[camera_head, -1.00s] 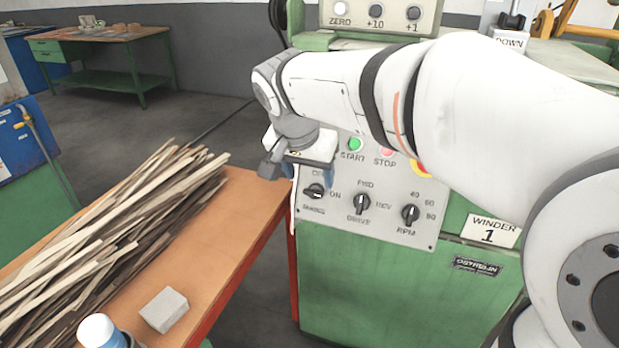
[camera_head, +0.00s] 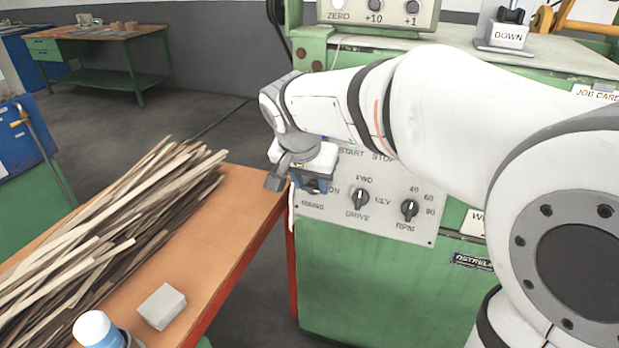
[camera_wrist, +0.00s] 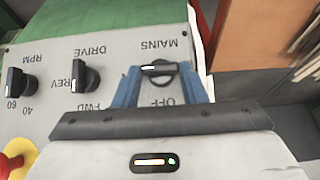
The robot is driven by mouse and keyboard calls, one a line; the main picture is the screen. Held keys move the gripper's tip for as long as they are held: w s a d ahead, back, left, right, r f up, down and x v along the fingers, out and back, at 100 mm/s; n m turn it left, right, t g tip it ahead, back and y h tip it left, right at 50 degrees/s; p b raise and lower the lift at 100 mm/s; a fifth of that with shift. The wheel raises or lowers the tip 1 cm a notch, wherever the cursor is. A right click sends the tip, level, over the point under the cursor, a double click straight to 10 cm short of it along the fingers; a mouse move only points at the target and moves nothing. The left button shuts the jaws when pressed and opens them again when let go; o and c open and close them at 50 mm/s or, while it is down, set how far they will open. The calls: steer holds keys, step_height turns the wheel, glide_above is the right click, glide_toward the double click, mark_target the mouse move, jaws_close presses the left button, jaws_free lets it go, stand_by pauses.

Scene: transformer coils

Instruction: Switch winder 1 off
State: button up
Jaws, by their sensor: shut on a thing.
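The control panel (camera_head: 385,225) of the winder is on the green machine in the head view. Its MAINS switch (camera_wrist: 158,69) is a black rotary knob near the panel's edge in the wrist view, where its label reads upside down. The knob's white mark points left there, away from the OFF label (camera_wrist: 158,102). My gripper (camera_wrist: 160,73) is shut on this knob, with one blue finger on each side. In the head view my gripper (camera_head: 312,186) hides the knob and its OFF label. The winder's sign (camera_head: 473,223) is mostly hidden by my arm.
DRIVE (camera_head: 360,198) and RPM (camera_head: 409,209) knobs sit right of my gripper. A red and yellow button (camera_wrist: 10,163) shows in the wrist view. An orange bench (camera_head: 235,225) with wood strips (camera_head: 110,235), a grey block (camera_head: 161,306) and a white-capped bottle (camera_head: 95,328) stands left.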

steer(key=c, duration=0.4)
steer(key=shift+o, duration=0.2)
steer(key=shift+a+r+n+g+h+p, duration=0.1)
steer(key=shift+a+n+g+h+p, duration=0.2)
steer(key=shift+n+h+p, duration=0.7)
steer(key=n+h+p, duration=0.2)
steer(key=a+h+p, duration=0.1)
steer(key=h, duration=0.1)
steer(key=shift+w+f+n+g, duration=0.15)
steer(key=shift+f+n+g, duration=0.15)
steer(key=shift+n, duration=0.1)
steer(key=n+h, duration=0.1)
steer(key=n+h+p, duration=0.1)
steer(key=n+h, duration=0.1)
steer(key=shift+a+f, duration=0.2)
steer(key=shift+f, duration=0.15)
steer(key=n+t+h, duration=0.1)
steer(key=n+t+h+p, duration=0.1)
steer(key=n+h, duration=0.1)
steer(key=shift+a+f+n, duration=0.1)
steer(key=shift+f+n, duration=0.2)
steer(key=shift+f, duration=0.1)
